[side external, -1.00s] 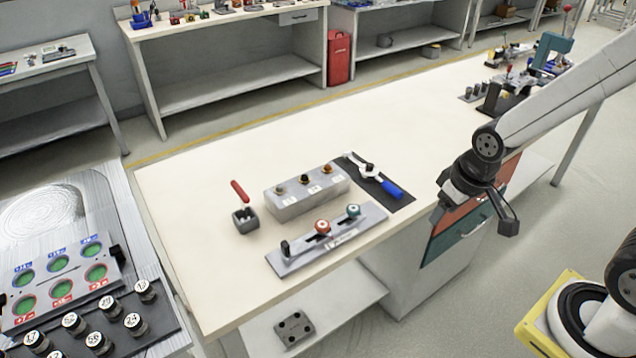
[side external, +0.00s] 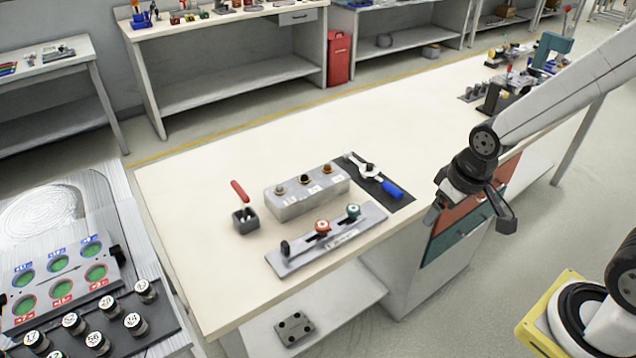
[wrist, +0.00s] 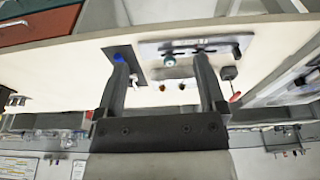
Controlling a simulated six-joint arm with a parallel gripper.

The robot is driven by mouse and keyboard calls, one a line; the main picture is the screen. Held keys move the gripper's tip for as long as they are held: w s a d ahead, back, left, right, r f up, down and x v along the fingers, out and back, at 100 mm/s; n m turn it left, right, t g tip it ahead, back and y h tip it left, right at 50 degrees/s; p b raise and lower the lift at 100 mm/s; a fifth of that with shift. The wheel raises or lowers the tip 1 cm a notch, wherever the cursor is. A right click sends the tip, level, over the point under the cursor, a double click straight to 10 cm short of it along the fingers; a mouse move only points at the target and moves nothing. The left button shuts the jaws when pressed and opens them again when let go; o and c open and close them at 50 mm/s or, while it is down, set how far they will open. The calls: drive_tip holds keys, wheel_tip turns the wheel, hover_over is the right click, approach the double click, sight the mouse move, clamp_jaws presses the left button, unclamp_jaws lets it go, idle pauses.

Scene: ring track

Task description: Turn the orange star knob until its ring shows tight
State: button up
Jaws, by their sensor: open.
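The orange knob (side external: 322,226) stands on a grey slotted plate (side external: 300,255) near the front edge of the light bench. A pale ring shows around it, too small to read as tight or loose. A teal knob (side external: 353,211) stands to its right and a black post (side external: 285,248) to its left. My gripper (side external: 470,220) is open and empty, in the air to the right of the plate and apart from it. In the wrist view, my gripper (wrist: 162,58) has its fingers spread, with the teal knob (wrist: 170,60) between them. The orange knob seems hidden there by the right finger.
Behind the plate are a grey block (side external: 308,195) with three small knobs and a black mat (side external: 400,203) with a blue-handled wrench (side external: 385,185). The bench middle behind is clear.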

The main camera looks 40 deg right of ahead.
drive_tip(key=w+a+f+n+g, duration=0.1)
drive_tip(key=w+a+n, duration=0.15)
drive_tip(key=w, duration=0.45)
drive_tip(key=w+a+f+n, duration=0.1)
drive_tip(key=w+a+n, duration=0.1)
drive_tip(key=w+n, duration=0.35)
drive_tip(key=n+g, duration=0.2)
drive_tip(key=n, duration=0.2)
hover_over(321, 224)
wheel_tip(321, 224, down, 7)
drive_tip(key=shift+s+r, duration=0.1)
drive_tip(key=shift+r, duration=0.05)
drive_tip(key=shift+f, duration=0.2)
drive_tip(key=shift+f, duration=3.75)
drive_tip(key=shift+c, duration=0.2)
clamp_jaws()
